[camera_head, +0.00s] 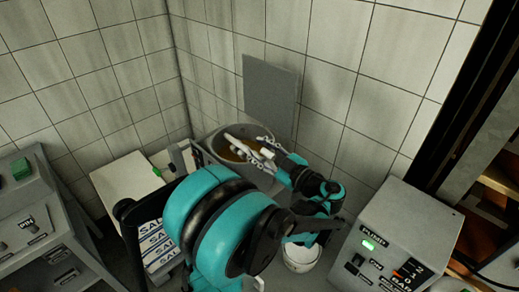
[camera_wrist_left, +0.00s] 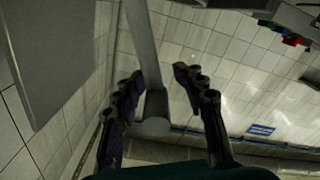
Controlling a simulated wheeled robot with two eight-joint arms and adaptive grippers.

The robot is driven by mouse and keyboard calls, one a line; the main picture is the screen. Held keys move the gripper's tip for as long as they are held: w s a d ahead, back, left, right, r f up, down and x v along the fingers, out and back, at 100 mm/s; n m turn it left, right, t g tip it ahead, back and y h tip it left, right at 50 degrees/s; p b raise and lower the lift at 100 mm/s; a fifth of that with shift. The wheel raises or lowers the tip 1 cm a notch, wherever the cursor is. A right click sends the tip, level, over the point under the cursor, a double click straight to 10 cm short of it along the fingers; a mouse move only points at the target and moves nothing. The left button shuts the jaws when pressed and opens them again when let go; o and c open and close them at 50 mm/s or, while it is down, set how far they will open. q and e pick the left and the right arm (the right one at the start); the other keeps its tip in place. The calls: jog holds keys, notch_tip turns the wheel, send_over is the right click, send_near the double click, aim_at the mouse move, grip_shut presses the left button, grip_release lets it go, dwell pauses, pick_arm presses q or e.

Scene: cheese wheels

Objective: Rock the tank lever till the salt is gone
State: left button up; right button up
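The grey tank (camera_head: 211,143) stands in the tiled corner, with brownish contents (camera_head: 228,154) and pale bars across its opening. My left gripper (camera_head: 270,148) is at the tank's right side, at the end of my teal arm. In the left wrist view, a grey bar with a round end (camera_wrist_left: 155,112), which looks like the lever, reaches down between the fingers. My left gripper's fingers (camera_wrist_left: 158,72) are spread around it, with a visible gap on the right side. Contact on the left side cannot be told. Salt cannot be made out clearly. My right gripper is not in view.
A control box (camera_head: 408,228) with a lit green button stands at right, beside a white bucket (camera_head: 302,257). Stacked salt bags (camera_head: 155,246) and a pale box (camera_head: 125,182) stand at left, near a grey console (camera_head: 30,215). A grey panel (camera_head: 269,92) rises behind the tank.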

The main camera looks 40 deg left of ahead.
pick_arm(q)
jog(key=shift+d, duration=0.1)
jog(key=shift+d, duration=0.4)
jog(key=d, duration=1.1)
jog(key=shift+s, duration=0.45)
